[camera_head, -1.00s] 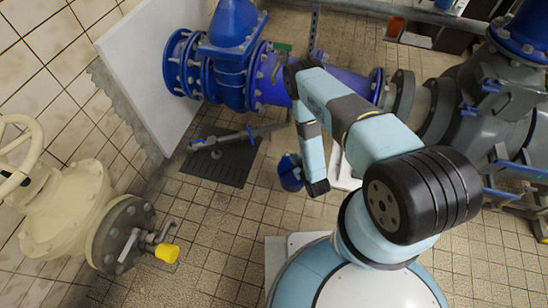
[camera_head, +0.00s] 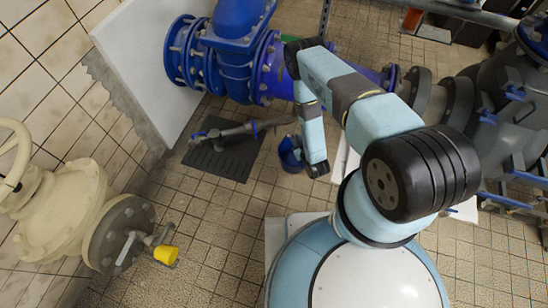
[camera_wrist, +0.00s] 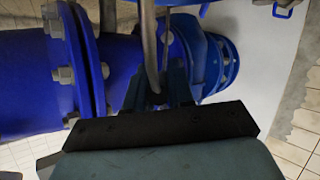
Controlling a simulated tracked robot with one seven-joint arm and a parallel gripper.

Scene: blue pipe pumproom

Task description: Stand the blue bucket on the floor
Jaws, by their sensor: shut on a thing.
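The blue bucket (camera_head: 290,156) shows in the head view just left of the lower end of my arm, with part of its open top visible. Whether it touches the floor cannot be told. My gripper is hidden behind my arm in the head view. In the wrist view my gripper (camera_wrist: 163,92) is shut, with a thin grey curved wire, which looks like the bucket's handle, rising from between its fingers. Little of the bucket itself can be made out there. The tiled floor (camera_head: 230,215) lies around and below the bucket.
A dark mat (camera_head: 215,165) with a grey and blue tool (camera_head: 225,132) lies left of the bucket. The blue pipe and valve (camera_head: 235,50) stand behind. Tiles between are clear.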

